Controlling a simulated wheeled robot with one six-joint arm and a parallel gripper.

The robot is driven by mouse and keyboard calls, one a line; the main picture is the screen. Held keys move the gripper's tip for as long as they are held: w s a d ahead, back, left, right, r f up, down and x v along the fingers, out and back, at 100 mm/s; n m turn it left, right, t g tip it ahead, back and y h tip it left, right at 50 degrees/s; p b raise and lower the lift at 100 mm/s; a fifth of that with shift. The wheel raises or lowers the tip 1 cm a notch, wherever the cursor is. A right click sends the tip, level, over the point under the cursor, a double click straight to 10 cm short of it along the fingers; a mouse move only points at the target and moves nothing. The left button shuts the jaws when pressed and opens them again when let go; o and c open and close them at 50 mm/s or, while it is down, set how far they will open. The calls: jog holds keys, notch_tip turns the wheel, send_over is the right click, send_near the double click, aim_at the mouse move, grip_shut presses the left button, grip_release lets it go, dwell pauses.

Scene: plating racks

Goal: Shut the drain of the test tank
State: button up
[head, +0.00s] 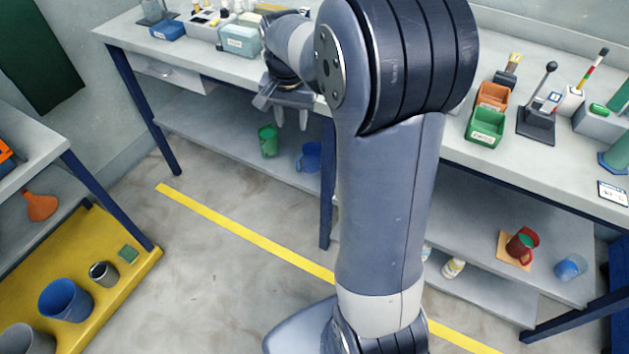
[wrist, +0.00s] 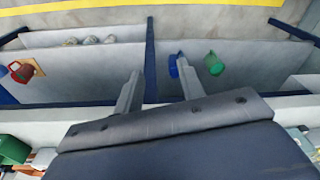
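I cannot pick out a test tank or its drain for certain in either view. A lever with a dark ball knob (head: 549,68) stands upright on a dark base on the right part of the bench, in the head view. At the right edge, a green cylinder and a blue-based piece (head: 613,160) are cut off by the frame. My gripper (head: 291,120) is at the front edge of the bench, left of centre, pointing down. In the wrist view my gripper (wrist: 158,85) has its two fingers well apart, with nothing between them.
The long bench (head: 455,150) carries green (head: 486,128) and orange bins. On its lower shelf are a green cup (head: 268,141), a blue mug (head: 310,156) and a red mug (head: 521,243). A yellow tray (head: 110,270) with pots stands left. The floor between is clear.

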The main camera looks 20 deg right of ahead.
jog(key=d+f+t+b, duration=0.1)
jog(key=d+f+b, duration=0.2)
jog(key=f+b, duration=0.4)
jog(key=d+f+n+b, duration=0.1)
jog(key=d+f+b, duration=0.2)
jog(key=f+b, duration=0.5)
notch_tip(320, 180, down, 7)
jog(key=shift+w+r+t+h, duration=0.15)
jog(key=shift+t+h, duration=0.25)
